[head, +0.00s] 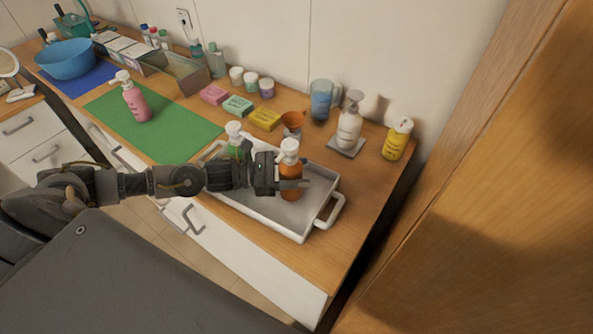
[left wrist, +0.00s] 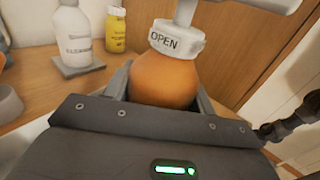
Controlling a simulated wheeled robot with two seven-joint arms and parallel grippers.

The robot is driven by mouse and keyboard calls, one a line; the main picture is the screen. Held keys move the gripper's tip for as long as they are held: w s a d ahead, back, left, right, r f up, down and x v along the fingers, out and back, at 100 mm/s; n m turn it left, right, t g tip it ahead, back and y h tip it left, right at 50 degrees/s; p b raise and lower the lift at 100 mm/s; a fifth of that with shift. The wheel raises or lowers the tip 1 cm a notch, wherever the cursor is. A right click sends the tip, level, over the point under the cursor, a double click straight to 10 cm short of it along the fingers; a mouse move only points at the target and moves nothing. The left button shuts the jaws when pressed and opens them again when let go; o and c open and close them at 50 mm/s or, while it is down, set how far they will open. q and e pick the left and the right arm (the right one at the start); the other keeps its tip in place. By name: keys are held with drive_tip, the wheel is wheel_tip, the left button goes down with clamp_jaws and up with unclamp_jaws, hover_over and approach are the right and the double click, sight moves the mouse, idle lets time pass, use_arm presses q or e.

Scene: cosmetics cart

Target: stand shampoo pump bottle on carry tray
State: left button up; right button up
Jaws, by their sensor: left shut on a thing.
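My left gripper (head: 284,184) is shut on an orange pump bottle (head: 291,193) with a white pump head. The bottle is upright, within the outline of the white carry tray (head: 328,188); whether its base touches the tray floor is hidden. In the left wrist view the orange bottle (left wrist: 165,82) sits between the fingers, its white collar reading "OPEN". A green pump bottle (head: 233,148) with a white head stands behind my gripper, partly hidden by it. I cannot read which bottle is labelled shampoo. My right gripper is not in view.
A pink pump bottle (head: 135,103) stands on the green mat (head: 185,138). Behind the tray are an orange cup (head: 293,120), a blue pitcher (head: 321,101), a white pump bottle (head: 349,126) on a grey square and a yellow bottle (head: 397,140). A wooden panel rises at right.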

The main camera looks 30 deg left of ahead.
use_arm(q)
drive_tip(key=shift+f, duration=0.6)
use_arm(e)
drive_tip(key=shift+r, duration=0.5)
use_arm(q)
drive_tip(key=shift+f, duration=0.1)
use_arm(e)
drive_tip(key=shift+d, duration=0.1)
use_arm(q)
drive_tip(key=shift+f, duration=0.15)
drive_tip(key=o, duration=1.2)
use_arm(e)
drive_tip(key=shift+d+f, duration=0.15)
